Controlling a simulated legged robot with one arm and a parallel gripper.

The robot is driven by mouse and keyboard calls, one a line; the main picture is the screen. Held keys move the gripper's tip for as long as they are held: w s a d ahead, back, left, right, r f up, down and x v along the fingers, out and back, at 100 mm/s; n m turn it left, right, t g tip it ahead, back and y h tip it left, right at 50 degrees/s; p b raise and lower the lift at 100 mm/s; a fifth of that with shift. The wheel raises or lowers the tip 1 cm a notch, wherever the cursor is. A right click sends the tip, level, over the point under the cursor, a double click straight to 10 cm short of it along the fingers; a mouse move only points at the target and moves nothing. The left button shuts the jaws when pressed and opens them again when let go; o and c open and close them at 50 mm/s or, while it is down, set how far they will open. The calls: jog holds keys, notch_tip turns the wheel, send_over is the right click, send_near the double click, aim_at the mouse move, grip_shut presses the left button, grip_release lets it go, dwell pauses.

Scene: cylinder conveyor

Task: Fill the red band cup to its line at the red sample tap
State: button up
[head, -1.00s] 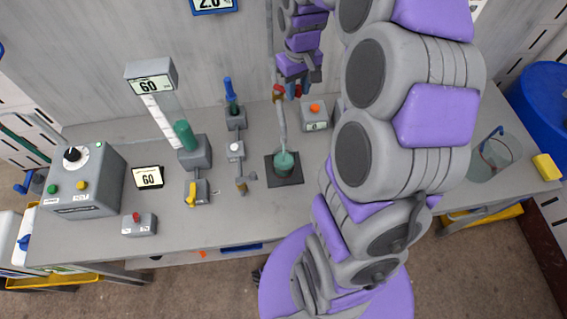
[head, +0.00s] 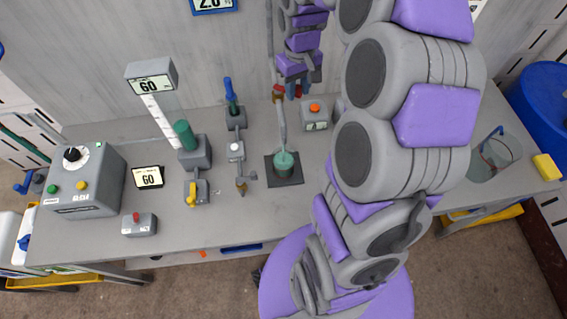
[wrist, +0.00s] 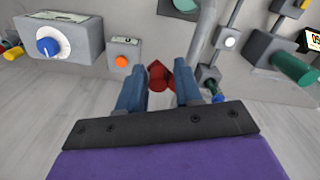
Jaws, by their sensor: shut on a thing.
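My gripper (wrist: 158,92) is shut on a red piece (wrist: 158,74), which looks like the handle of the red sample tap; it shows between the blue fingers in the wrist view. In the head view my gripper (head: 298,92) is at the back of the bench, just right of the grey tap pipe (head: 282,122). A small cup (head: 285,169) with teal-green contents stands upright on a dark square pad (head: 297,180) below the pipe. Its red band and fill line are too small to make out, and I cannot tell whether liquid is flowing.
A box with an orange button (head: 315,116) is right of the pipe. Valves (head: 236,150), a green cylinder (head: 186,136) and a control box (head: 84,184) stand left. A clear vessel (head: 494,160) and yellow block (head: 546,167) are at right. The front middle bench is clear.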

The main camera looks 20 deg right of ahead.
jog(key=shift+w+r, duration=0.1)
jog(key=shift+w, duration=0.05)
jog(key=shift+w+d+r+n+p, duration=0.1)
jog(key=shift+d+n+p, duration=0.05)
jog(key=shift+n+p, duration=0.4)
jog(key=w+d+n+p, duration=0.1)
jog(key=n+p, duration=0.1)
jog(key=shift+w+n, duration=0.1)
jog(key=shift+n, duration=0.25)
jog(key=shift+w+d+n+p, duration=0.25)
jog(key=shift+w+n+p, duration=0.15)
jog(key=shift+n+p, duration=0.45)
jog(key=shift+w+d+n+p, duration=0.25)
jog(key=shift+w+n+p, duration=0.15)
jog(key=shift+n+p, duration=0.45)
jog(key=o, duration=0.9)
jog(key=shift+w+f, duration=0.1)
jog(key=shift+f, duration=0.1)
jog(key=o, duration=0.8)
